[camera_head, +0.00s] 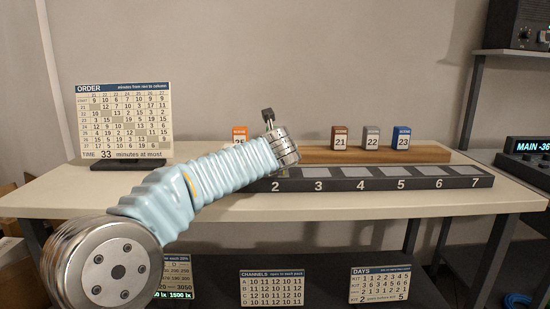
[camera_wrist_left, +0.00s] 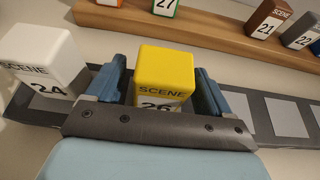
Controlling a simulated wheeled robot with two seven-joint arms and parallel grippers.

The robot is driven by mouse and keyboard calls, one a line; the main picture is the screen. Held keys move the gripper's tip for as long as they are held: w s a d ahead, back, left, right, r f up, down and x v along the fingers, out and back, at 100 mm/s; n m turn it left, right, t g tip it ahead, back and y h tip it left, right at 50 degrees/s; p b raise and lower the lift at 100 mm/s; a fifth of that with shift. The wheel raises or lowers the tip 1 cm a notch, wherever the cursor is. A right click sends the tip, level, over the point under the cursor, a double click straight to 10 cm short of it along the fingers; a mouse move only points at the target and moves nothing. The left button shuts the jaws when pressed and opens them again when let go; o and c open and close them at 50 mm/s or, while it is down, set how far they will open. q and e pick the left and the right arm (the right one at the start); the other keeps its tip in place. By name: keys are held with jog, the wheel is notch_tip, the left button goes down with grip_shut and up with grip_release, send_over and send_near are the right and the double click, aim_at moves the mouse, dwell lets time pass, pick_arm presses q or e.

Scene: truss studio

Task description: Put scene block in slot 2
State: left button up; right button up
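A yellow block (camera_wrist_left: 166,75) marked SCENE 26 stands between the two fingers of my left gripper (camera_wrist_left: 163,92) in the left wrist view. In the head view my left gripper (camera_head: 268,115) is above the slot board (camera_head: 381,184) near the number 2, and the block is hidden by my arm. My right gripper is not in view.
A white block (camera_wrist_left: 42,58) marked 24 stands left of the gripper. Behind, a wooden rack (camera_head: 320,156) bears blocks: orange 25 (camera_head: 239,134), brown 21 (camera_head: 340,138), grey 22 (camera_head: 371,138), blue 23 (camera_head: 401,138) and green 27 (camera_wrist_left: 163,5). Slots 3 to 7 look empty. An order board (camera_head: 123,122) stands left.

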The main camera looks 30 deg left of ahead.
pick_arm(q)
jog(key=shift+r, duration=0.15)
jog(key=v, duration=1.2)
jog(key=shift+b, duration=0.4)
